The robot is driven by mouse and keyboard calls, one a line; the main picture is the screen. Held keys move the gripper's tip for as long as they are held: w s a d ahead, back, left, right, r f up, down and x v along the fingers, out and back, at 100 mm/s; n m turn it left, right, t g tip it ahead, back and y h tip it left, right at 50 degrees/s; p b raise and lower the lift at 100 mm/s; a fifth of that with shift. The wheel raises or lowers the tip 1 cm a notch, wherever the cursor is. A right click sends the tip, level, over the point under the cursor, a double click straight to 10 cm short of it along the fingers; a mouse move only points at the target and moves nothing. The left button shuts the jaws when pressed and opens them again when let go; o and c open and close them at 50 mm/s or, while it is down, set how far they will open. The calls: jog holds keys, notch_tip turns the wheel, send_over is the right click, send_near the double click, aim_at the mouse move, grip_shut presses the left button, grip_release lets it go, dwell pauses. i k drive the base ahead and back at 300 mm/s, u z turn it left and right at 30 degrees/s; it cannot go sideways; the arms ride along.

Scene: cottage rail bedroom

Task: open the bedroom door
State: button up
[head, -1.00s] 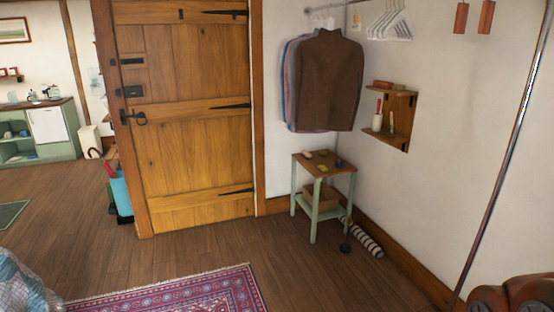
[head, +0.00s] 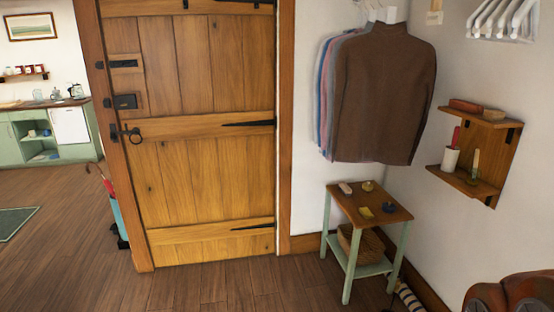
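The bedroom door (head: 195,125) is a plank door of honey-coloured wood in the left-centre of the head view. It looks shut in its wooden frame (head: 115,150). A black ring handle (head: 134,137) hangs on its left side at mid height. Above the handle are a black lock box (head: 125,101) and a dark bolt or plate (head: 123,63). Black strap hinges (head: 250,123) run in from the right edge, so it hinges on the right. My gripper is not in view.
Right of the door stand a small green-legged table (head: 350,208), hanging clothes (head: 385,95) and a wall shelf (head: 480,160). An umbrella stand (head: 117,212) is left of the frame. The wooden floor (head: 210,285) before the door is clear.

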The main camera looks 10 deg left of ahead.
aim_at(199, 92)
jog(key=u, duration=0.2)
jog(key=i, duration=1.8)
jog(key=u, duration=0.95)
jog(key=i, duration=1.5)
jog(key=u, duration=1.85)
jog(key=i, duration=0.9)
jog(key=u, duration=0.65)
